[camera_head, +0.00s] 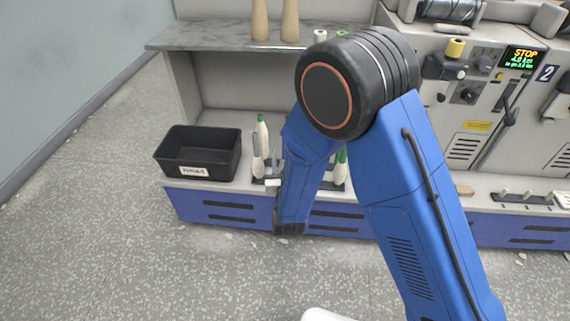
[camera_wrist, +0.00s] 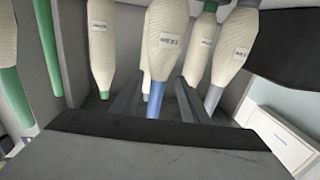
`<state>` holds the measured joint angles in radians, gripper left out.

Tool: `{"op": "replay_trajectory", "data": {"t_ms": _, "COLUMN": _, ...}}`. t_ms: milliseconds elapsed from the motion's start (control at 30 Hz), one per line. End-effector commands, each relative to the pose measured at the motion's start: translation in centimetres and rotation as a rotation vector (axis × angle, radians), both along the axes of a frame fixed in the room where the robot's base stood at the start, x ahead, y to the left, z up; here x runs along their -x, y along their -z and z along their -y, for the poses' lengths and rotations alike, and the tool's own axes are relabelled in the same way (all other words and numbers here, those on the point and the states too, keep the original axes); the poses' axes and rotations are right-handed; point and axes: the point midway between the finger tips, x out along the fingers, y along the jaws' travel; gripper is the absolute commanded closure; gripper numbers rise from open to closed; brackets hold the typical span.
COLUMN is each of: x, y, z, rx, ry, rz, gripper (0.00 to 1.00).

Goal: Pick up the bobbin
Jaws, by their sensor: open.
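Several cream bobbins stand close together in a dark tray (camera_head: 258,181) on the low shelf in the head view. A cream bobbin (camera_wrist: 164,45) with a label and a blue tip is at the centre of the wrist view. My gripper (camera_wrist: 155,98) is open, with its two grey fingers on either side of that blue tip. I cannot tell whether they touch it. In the head view, my arm hides part of the tray.
A black bin (camera_head: 185,160) with a label stands left of the tray on the shelf. Two tan cones (camera_head: 260,22) stand on the upper shelf (camera_head: 215,36) above. A machine with a STOP display (camera_head: 522,57) is at right. The speckled floor in front is mostly clear.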

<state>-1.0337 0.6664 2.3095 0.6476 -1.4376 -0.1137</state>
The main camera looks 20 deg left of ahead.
Motion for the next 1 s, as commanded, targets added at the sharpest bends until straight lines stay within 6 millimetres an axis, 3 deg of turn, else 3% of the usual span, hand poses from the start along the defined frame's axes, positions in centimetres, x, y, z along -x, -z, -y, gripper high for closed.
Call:
{"op": "replay_trajectory", "data": {"t_ms": 367, "x": -4.2, "y": -0.1, "z": -1.4, "rx": -0.001, "ry": 0.0, "rz": 0.002, "gripper": 0.59}}
{"op": "replay_trajectory", "data": {"t_ms": 633, "x": -4.6, "y": -0.1, "z": -1.6, "rx": 0.0, "ry": 0.0, "rz": 0.0, "gripper": 0.59}}
{"op": "replay_trajectory", "data": {"t_ms": 800, "x": -4.6, "y": -0.1, "z": -1.6, "rx": 0.0, "ry": 0.0, "rz": 0.0, "gripper": 1.0}}
{"op": "replay_trajectory", "data": {"t_ms": 1000, "x": -4.6, "y": -0.1, "z": -1.6, "rx": 0.0, "ry": 0.0, "rz": 0.001, "gripper": 1.0}}
